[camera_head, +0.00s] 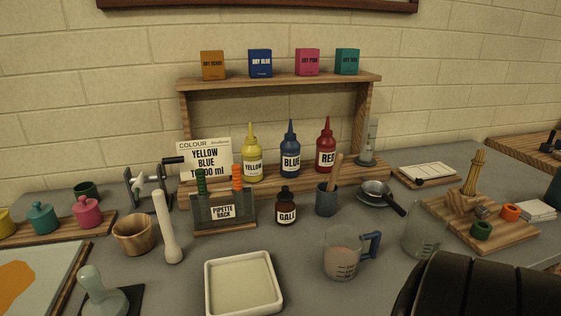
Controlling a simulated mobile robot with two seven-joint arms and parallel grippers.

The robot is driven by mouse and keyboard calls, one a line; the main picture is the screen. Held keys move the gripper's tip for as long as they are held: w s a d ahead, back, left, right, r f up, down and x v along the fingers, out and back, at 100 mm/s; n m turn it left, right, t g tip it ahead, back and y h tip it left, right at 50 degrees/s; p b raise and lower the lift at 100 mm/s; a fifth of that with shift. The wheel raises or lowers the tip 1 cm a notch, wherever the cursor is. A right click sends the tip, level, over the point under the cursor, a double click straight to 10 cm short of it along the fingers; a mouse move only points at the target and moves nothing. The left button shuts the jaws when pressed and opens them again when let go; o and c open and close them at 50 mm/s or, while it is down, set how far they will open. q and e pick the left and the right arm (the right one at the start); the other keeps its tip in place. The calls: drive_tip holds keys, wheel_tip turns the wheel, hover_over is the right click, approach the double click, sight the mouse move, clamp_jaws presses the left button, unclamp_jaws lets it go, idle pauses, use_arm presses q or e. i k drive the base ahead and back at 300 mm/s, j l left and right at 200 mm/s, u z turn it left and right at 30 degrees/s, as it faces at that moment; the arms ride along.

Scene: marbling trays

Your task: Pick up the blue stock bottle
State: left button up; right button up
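The blue stock bottle (290,151) stands upright on the lower board of a wooden rack (183,120), with a pointed blue cap and a white label reading BLUE. It is between the yellow bottle (252,153) on its left and the red bottle (326,147) on its right, and no gripper touches it. A dark ridged shape at the bottom right looks like part of my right arm. No gripper fingers show on either side.
In front of the rack stand a pipette rack (222,212), a brown GALL bottle (286,207) and a grey mortar (327,201). A white tray (243,283) and a measuring jug (345,256) are nearer. A colour card (204,158) leans left of the yellow bottle.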

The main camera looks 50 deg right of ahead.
sight(290, 148)
drive_tip(key=z, duration=1.7)
drive_tip(key=l, duration=0.1)
